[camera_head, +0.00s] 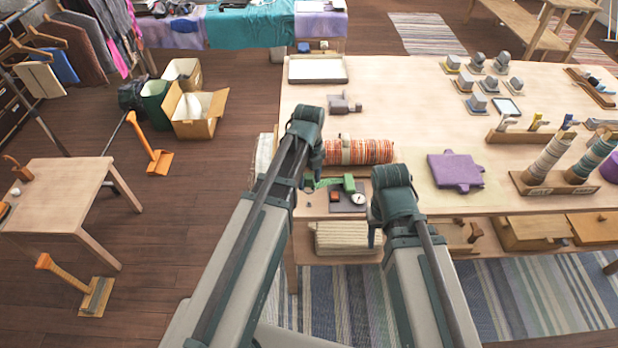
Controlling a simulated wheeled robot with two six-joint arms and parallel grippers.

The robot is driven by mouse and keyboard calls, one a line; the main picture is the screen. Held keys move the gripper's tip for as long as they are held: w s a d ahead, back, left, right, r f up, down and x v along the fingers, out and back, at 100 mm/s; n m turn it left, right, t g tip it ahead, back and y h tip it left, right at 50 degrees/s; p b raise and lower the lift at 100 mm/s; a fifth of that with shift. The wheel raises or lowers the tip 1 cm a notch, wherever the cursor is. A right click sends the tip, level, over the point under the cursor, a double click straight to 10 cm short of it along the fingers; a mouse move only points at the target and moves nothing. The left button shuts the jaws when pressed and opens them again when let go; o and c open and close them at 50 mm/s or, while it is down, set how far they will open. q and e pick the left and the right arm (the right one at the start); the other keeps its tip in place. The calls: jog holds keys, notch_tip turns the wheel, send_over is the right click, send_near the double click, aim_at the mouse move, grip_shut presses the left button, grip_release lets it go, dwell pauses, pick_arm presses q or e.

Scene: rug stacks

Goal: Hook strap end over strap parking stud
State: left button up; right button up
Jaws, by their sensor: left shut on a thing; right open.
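A rolled rug (372,151) with red and orange stripes lies on the near part of the workbench, with a pale strap (346,150) around it. My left gripper (314,172) is at the roll's left end, pointing down, and is shut. It appears to hold the strap end, but its fingers hide most of that. A green device (336,183) lies just right of its fingertips, beside a dark plate with a round dial (357,198). My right gripper (376,228) is open and empty, at the bench's front edge right of the dial. I cannot make out the strap parking stud for certain.
The workbench (410,110) also bears a purple cushion-like piece (456,169), a wooden stand with wrapped posts (535,188), a grey-purple fixture (343,104) and a white tray (318,68). A folded rug stack (347,238) sits on the shelf below. The bench's middle is clear.

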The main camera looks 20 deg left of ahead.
pick_arm(q)
jog(key=b, duration=0.5)
send_over(309, 201)
jog(key=shift+f, duration=2.3)
jog(key=shift+f, duration=0.2)
jog(key=shift+f+b, duration=0.3)
jog(key=shift+f+b, duration=1.1)
jog(key=shift+f, duration=0.15)
jog(key=o, duration=1.4)
